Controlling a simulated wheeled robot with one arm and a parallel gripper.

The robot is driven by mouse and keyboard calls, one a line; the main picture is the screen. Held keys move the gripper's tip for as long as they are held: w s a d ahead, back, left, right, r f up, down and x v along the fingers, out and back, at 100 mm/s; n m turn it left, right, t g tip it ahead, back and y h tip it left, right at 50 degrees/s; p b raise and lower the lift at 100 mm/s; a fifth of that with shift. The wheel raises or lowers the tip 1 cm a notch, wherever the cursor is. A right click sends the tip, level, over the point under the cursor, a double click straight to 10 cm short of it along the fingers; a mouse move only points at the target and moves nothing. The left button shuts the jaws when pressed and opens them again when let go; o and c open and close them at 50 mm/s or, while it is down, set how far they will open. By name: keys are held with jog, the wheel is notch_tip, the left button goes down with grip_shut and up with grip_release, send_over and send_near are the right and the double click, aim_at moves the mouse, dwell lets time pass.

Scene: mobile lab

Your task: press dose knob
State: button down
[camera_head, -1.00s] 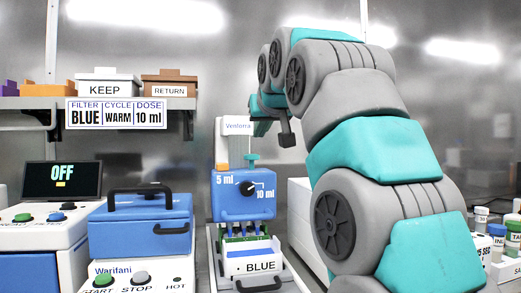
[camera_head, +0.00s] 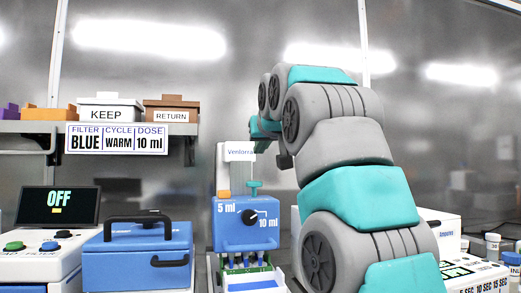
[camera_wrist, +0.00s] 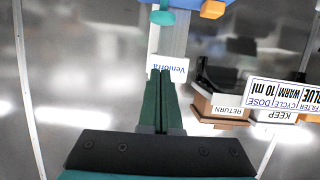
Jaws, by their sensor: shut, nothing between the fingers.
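The blue Venlorra dispenser (camera_head: 228,238) stands at the middle of the head view. Its front carries a black knob (camera_head: 250,217) between the 5 ml and 10 ml marks. A teal knob (camera_head: 254,186) stands on top; it also shows at the top edge of the wrist view (camera_wrist: 162,17). My gripper (camera_wrist: 161,72) is shut and empty, its green fingers together in front of the white Venlorra sign (camera_wrist: 172,67). In the wrist view the fingertips are apart from the teal knob.
An orange block (camera_head: 223,196) sits beside the teal knob. A blue Waritani box (camera_head: 135,262) with a black handle is to the left, beside a machine with an OFF screen (camera_head: 58,204). The shelf (camera_head: 30,127) holds KEEP (camera_head: 108,113) and RETURN (camera_head: 171,115) boxes. Bottles stand far right.

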jog(key=p, duration=0.2)
send_over(255, 184)
notch_tip(255, 184, down, 2)
jog(key=shift+w+a+f, duration=0.1)
jog(key=shift+a+f, duration=0.05)
notch_tip(255, 184, down, 2)
jog(key=shift+f+b, duration=0.1)
jog(key=shift+b, duration=1.1)
jog(key=shift+f+b, duration=0.95)
